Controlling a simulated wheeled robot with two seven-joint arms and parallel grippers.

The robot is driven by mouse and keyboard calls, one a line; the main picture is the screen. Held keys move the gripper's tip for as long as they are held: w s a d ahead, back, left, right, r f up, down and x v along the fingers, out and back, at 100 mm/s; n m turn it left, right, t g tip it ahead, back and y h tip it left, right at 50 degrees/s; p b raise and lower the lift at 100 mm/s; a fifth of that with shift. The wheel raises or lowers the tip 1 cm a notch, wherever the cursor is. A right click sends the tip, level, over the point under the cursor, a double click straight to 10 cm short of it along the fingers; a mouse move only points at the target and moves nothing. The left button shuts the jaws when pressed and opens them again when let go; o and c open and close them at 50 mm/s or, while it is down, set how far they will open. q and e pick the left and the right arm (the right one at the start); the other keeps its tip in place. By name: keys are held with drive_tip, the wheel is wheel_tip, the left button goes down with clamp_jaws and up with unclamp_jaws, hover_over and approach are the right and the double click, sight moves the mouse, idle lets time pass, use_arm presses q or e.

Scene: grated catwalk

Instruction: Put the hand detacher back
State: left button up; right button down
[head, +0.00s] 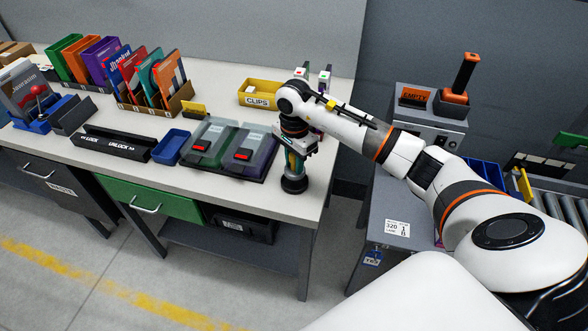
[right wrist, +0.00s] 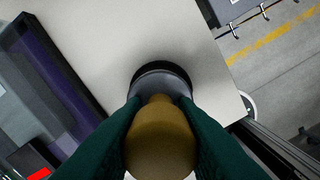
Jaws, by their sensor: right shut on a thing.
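My right gripper (head: 296,160) is shut on the hand detacher, near the front right corner of the workbench. In the right wrist view the detacher shows as a tan rounded handle (right wrist: 160,140) between my two dark green fingers, with a dark round base (right wrist: 160,78) beyond it. In the head view the dark base (head: 294,185) shows below the fingers, and it looks upright. I cannot tell whether the base touches the bench top. The fingers hide much of the handle. My left gripper is not in view.
A yellow CLIPS bin (head: 262,93) stands behind. Farther right are a grey cabinet (head: 428,118) with an orange-handled tool (head: 460,78) and a roller conveyor (head: 560,205). The bench's right edge is close.

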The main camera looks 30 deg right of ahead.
sight(294, 169)
drive_tip(key=shift+s+a+f, duration=0.1)
drive_tip(key=shift+f, duration=0.3)
wheel_tip(294, 169, down, 2)
drive_tip(key=shift+f+p, duration=0.15)
drive_tip(key=shift+p, duration=0.3)
drive_tip(key=shift+f, duration=0.25)
drive_tip(key=c, duration=1.1)
unclamp_jaws()
drive_tip(key=shift+c, duration=0.2)
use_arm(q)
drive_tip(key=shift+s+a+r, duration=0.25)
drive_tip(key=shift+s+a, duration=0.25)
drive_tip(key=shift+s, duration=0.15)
